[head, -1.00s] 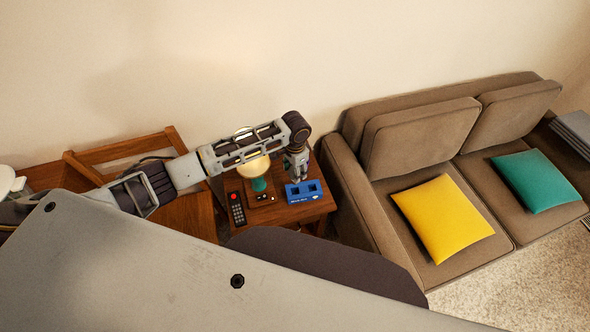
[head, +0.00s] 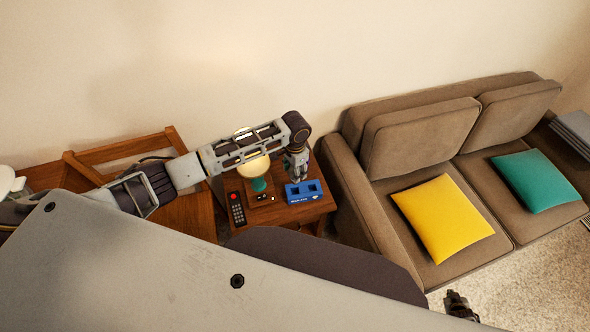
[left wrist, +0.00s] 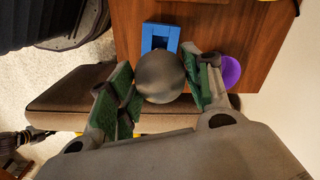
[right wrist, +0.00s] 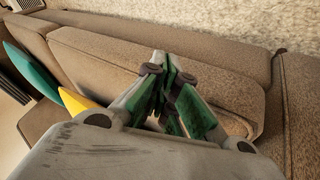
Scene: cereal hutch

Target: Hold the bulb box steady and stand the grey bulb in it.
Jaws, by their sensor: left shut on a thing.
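The grey bulb (left wrist: 160,76) is a round grey ball between the green-padded fingers of my left gripper (left wrist: 160,88), which is shut on it. The blue bulb box (head: 311,192) stands on the small wooden side table and has two dark square openings. In the left wrist view the box (left wrist: 159,36) is just beyond the bulb, partly hidden by it. In the head view my left gripper (head: 297,172) is at the box's back edge; the bulb is hard to make out there. My right gripper (head: 459,304) is away over the carpet, empty, its fingers (right wrist: 166,85) together.
A lamp (head: 250,177) and a remote (head: 236,209) are left of the box on the table (head: 290,214). A purple round thing (left wrist: 230,73) is beside the left fingers. A brown sofa (head: 352,208) with yellow (head: 443,218) and teal (head: 538,180) cushions stands right.

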